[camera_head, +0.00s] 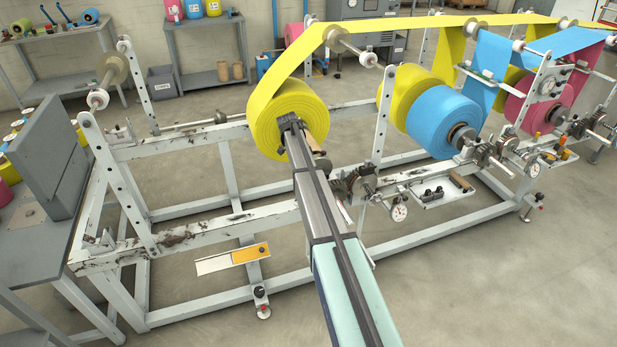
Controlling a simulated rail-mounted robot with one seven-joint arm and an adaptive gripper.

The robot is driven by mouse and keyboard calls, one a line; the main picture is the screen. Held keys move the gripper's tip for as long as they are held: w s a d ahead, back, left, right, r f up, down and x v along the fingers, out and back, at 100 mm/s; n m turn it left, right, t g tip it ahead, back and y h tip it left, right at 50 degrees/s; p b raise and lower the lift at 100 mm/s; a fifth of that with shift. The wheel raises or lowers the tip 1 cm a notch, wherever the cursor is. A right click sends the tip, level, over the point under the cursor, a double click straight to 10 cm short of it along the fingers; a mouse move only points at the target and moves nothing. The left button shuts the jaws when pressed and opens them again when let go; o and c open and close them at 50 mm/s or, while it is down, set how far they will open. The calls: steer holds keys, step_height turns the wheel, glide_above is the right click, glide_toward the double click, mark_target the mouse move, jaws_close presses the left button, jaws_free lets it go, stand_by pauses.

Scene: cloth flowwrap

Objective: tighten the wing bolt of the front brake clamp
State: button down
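Several brake and clamp assemblies sit along the near rail of the machine frame. The closest metal assembly (358,187) is right of my arm, with a round dial (398,212) hanging beside it. Its wing bolt is too small to make out, and I cannot tell which part is the front brake clamp. My arm reaches up from the bottom edge, and its dark end, apparently my gripper (290,124), lies in front of the yellow roll (262,118). The fingers are too small to tell open from shut. My arm hides part of the near rail.
Yellow, blue (428,118) and pink (522,106) rolls stand along the frame to the right, their webs running overhead. A grey table (35,245) is at the left. A small tray (440,190) hangs at the near rail. The floor in front of the frame is largely clear.

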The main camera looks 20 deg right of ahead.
steer(key=shift+m, duration=0.3)
steer(key=c, duration=1.6)
jaws_free()
steer(key=shift+o, duration=0.2)
steer(key=shift+r, duration=0.1)
steer(key=v, duration=1.1)
steer(key=shift+w+r, duration=0.2)
steer(key=shift+r, duration=0.2)
steer(key=shift+d, duration=0.1)
